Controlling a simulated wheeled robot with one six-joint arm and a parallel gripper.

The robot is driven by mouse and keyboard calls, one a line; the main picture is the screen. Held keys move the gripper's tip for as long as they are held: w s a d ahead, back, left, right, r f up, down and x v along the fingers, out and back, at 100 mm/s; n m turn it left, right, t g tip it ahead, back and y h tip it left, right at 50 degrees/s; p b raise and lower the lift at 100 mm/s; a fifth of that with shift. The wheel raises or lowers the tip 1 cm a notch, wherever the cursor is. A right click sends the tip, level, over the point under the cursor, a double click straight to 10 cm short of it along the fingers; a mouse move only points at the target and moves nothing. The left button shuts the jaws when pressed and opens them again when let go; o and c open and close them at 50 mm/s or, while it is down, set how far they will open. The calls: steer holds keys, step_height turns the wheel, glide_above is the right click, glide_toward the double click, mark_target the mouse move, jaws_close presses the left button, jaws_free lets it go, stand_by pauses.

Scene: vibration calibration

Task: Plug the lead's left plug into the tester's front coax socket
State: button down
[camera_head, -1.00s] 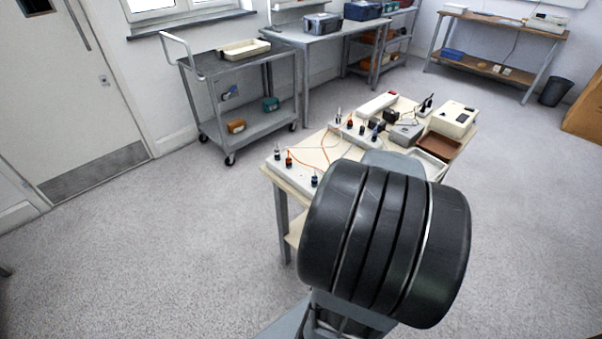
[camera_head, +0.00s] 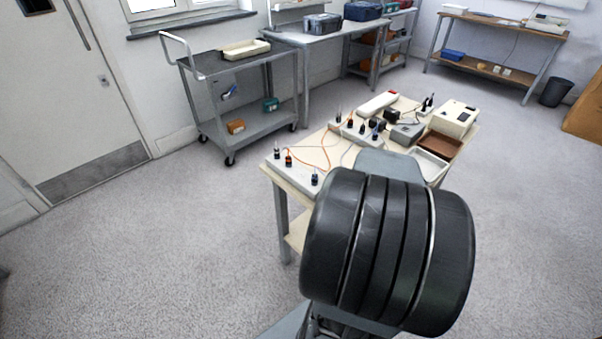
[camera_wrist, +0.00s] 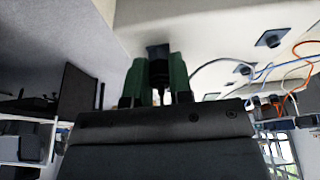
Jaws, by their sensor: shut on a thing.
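In the wrist view my gripper (camera_wrist: 158,82) has its two green fingers closed around a small dark plug (camera_wrist: 158,68), mostly hidden between them. A thin grey lead (camera_wrist: 205,63) curves away to the right from beside the fingers. Straight ahead of the fingertips is a dark square socket (camera_wrist: 157,50) on a pale cream face (camera_wrist: 205,30). The plug's tip lies very close to that socket; whether it touches or has entered cannot be told. In the head view my black arm link hides the gripper and plug. I cannot tell for certain which unit is the tester.
More dark square fittings (camera_wrist: 272,38) sit to the right on the cream face, with blue and orange wires (camera_wrist: 290,88) nearby. The workbench (camera_head: 292,183) carries a cream box (camera_head: 453,118), a brown tray (camera_head: 440,145) and a white tray (camera_head: 428,165). Floor at left is clear.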

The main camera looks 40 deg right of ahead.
steer(key=c, duration=0.9)
jaws_free()
steer(key=shift+c, duration=0.2)
steer(key=shift+r, duration=0.1)
steer(key=shift+p+v, duration=1.95)
steer(key=shift+v, duration=0.45)
